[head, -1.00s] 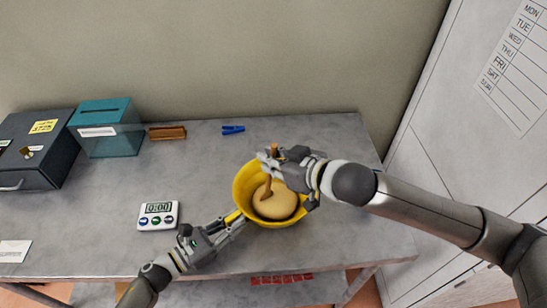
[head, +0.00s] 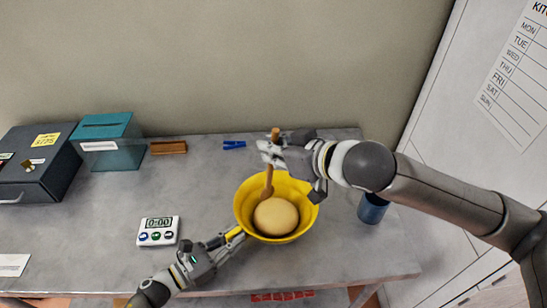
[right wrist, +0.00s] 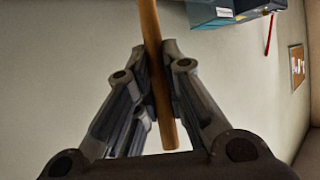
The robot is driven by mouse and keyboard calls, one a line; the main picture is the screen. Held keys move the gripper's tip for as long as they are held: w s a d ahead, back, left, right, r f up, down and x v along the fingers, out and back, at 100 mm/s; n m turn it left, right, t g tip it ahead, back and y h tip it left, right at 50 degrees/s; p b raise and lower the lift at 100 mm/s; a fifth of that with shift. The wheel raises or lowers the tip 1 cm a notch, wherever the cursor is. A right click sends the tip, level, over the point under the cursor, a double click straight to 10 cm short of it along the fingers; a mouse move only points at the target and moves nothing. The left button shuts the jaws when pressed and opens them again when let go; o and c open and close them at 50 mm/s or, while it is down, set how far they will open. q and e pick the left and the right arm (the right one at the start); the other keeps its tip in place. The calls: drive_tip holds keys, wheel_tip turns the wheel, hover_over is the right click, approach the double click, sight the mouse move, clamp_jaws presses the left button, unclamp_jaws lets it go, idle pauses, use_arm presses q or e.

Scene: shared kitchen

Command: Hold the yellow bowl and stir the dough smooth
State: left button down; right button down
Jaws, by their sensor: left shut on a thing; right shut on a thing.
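The yellow bowl (head: 307,212) stands near the front edge of the grey worktop. A smooth-looking, round lump of pale dough (head: 277,217) lies in it. My left gripper (head: 232,238) is shut on the bowl's front left side. My right gripper (head: 273,154), above the bowl's back rim, is shut on the wooden spoon (head: 268,182). The spoon stands nearly upright, its lower end inside the bowl at the dough's back left edge; whether it touches the dough I cannot tell. In the right wrist view the spoon's handle (right wrist: 152,35) runs between the fingers.
A white timer (head: 158,230) reading 0:00 lies left of the bowl. A dark box (head: 35,160), a teal box (head: 108,140), a brown block (head: 168,147) and a blue clip (head: 234,144) are farther back. A blue cup (head: 372,209) stands to the right, under my right arm.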

use_arm(q)
drive_tip(key=c, duration=1.4)
unclamp_jaws()
drive_tip(key=shift+o, duration=0.2)
drive_tip(key=o, duration=0.6)
drive_tip(key=shift+c, duration=0.2)
drive_tip(key=shift+v, duration=4.5)
